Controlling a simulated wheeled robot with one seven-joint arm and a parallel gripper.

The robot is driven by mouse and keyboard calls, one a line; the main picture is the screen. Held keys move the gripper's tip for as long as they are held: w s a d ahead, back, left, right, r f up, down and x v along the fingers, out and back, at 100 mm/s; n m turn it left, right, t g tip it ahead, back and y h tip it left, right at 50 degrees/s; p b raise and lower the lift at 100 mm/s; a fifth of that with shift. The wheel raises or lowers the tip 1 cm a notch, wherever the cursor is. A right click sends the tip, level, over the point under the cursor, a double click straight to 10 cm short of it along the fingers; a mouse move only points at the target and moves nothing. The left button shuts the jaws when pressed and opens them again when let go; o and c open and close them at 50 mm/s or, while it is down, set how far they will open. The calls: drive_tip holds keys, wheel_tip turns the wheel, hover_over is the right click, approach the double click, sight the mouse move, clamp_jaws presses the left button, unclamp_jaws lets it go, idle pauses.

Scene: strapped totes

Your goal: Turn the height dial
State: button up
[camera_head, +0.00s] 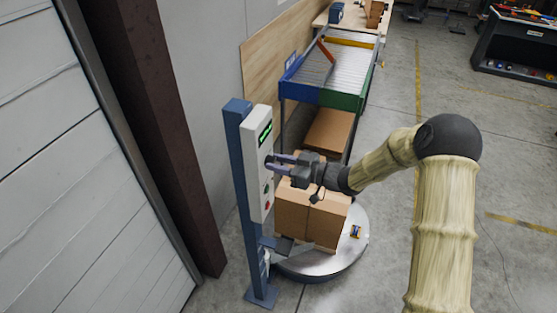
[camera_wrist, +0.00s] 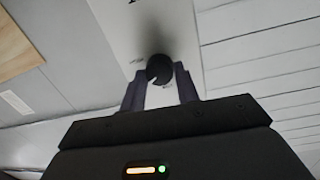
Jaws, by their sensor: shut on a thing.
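The height dial (camera_wrist: 159,68) is a round black knob on the front of a white control box (camera_head: 257,165). The box is mounted on a blue post (camera_head: 240,190) and has a green lit display (camera_head: 265,132) at its top, with a green and a red button below the dial. My gripper (camera_head: 271,163) reaches the box from the right. In the wrist view its two fingers (camera_wrist: 160,82) are on either side of the dial, shut on it. In the head view the fingers mostly hide the dial.
A cardboard box (camera_head: 310,218) stands on a round grey turntable (camera_head: 335,262) below my gripper. A roller conveyor (camera_head: 340,65) with blue and green sides is behind. A dark brown column and a panelled door (camera_head: 60,170) are at left. Open floor lies at right.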

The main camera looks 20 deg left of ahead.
drive_tip(key=m+p, duration=0.3)
drive_tip(key=m, duration=0.3)
drive_tip(key=shift+w+r+g, duration=0.1)
drive_tip(key=shift+w+g, duration=0.05)
drive_tip(key=shift+g, duration=0.25)
drive_tip(key=m+p, duration=0.2)
drive_tip(key=m, duration=0.2)
drive_tip(key=shift+w+d+m+g, duration=0.1)
drive_tip(key=shift+m+g, duration=0.2)
drive_tip(key=shift+f, duration=0.2)
drive_tip(key=o, duration=1)
drive_tip(key=d+b, duration=0.2)
drive_tip(key=d, duration=0.3)
drive_tip(key=d+r+b, duration=0.1)
drive_tip(key=d+b, duration=0.1)
drive_tip(key=d, duration=0.4)
drive_tip(key=d+b, duration=0.2)
drive_tip(key=d, duration=0.4)
drive_tip(key=shift+s+d+r, duration=0.2)
drive_tip(key=shift+s+r, duration=0.05)
